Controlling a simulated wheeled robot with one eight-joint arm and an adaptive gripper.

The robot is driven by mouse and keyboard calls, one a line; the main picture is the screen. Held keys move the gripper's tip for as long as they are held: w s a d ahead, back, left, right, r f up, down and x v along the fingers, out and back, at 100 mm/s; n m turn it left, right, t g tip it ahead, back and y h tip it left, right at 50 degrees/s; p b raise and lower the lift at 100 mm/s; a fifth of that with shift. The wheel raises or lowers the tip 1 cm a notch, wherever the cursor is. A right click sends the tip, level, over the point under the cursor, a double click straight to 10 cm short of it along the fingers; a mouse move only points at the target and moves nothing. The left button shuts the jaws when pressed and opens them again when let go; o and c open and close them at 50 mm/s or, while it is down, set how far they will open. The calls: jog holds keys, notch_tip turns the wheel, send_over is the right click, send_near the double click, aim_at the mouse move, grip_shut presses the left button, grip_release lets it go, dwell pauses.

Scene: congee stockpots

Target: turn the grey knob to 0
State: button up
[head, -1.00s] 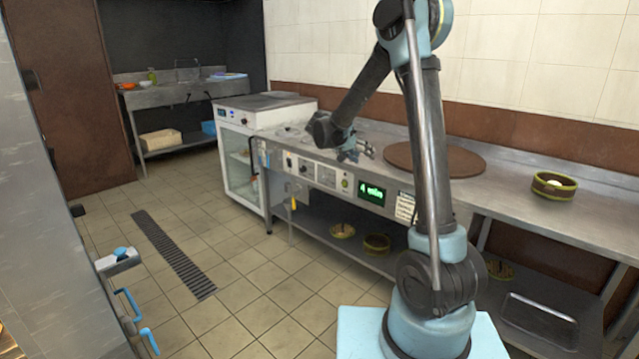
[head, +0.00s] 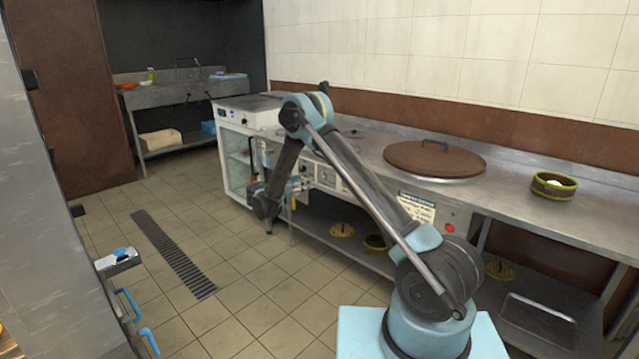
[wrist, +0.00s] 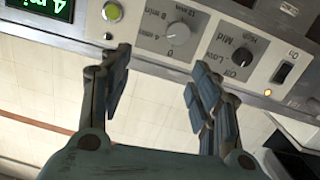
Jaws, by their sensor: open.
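The grey knob (wrist: 178,33) is on the pale control panel in the wrist view, which shows the panel upside down. Minute marks (4, 8 and 12 min) surround it; its pointer is too small to read surely. A green display (wrist: 42,8) beside it reads 4 min. My gripper (wrist: 160,72) is open and empty, its two fingers apart in front of the panel, with the knob beyond the gap and not touched. In the head view my gripper (head: 300,186) is low before the counter's front, near the panel.
A dark knob (wrist: 242,57) marked Off, Low, Mid, High sits beside the grey one, then a rocker switch (wrist: 282,72) and amber light. A green button (wrist: 112,12) is on the other side. A brown lid (head: 435,160) covers a pot on the counter. The floor before the counter is free.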

aim_at(321, 178)
jog(key=s+a+f+t, duration=0.1)
jog(key=a+f, duration=0.3)
jog(key=x, duration=1.7)
jog(key=shift+d+r, duration=0.15)
jog(key=shift+r, duration=0.05)
jog(key=c, duration=1.1)
